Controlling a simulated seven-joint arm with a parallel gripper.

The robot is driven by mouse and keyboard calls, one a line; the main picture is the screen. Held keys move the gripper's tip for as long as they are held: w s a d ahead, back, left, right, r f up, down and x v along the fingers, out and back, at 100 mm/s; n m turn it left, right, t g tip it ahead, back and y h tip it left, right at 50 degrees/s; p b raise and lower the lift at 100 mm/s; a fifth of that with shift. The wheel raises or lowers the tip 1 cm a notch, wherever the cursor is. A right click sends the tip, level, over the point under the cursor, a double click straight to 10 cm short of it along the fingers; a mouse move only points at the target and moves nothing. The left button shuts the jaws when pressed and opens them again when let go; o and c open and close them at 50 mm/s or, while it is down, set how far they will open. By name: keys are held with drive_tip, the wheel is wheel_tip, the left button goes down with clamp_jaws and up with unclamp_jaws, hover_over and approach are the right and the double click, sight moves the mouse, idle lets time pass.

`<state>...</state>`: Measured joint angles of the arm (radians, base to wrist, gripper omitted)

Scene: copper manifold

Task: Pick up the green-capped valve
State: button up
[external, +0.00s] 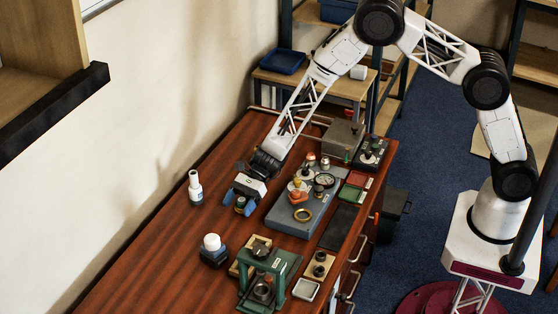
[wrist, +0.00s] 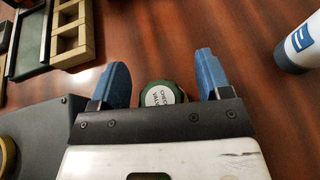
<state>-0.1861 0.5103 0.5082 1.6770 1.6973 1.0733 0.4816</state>
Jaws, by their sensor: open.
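The green-capped valve (wrist: 161,95) shows in the wrist view with a round white label on top that seems to read "CHECK VALVE". My gripper (wrist: 161,64) is open, with one blue finger on each side of the valve and a visible gap on both sides. The near part of the valve is hidden by the dark gripper bar. In the external view the valve (external: 240,204) stands on the wooden table, between the blue fingertips of my gripper (external: 242,203). It is small and partly covered there.
A white bottle (external: 195,188) stands left of my gripper. A grey manifold block (external: 283,218) with several fittings lies close on the right. A dark jar with a white cap (external: 213,250) and a green press frame (external: 272,265) stand in front. Bare table (external: 165,260) lies at the left.

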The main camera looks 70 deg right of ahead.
sight(238, 203)
drive_tip(key=shift+c, duration=0.3)
drive_tip(key=c, duration=1)
drive_tip(key=shift+r, duration=5)
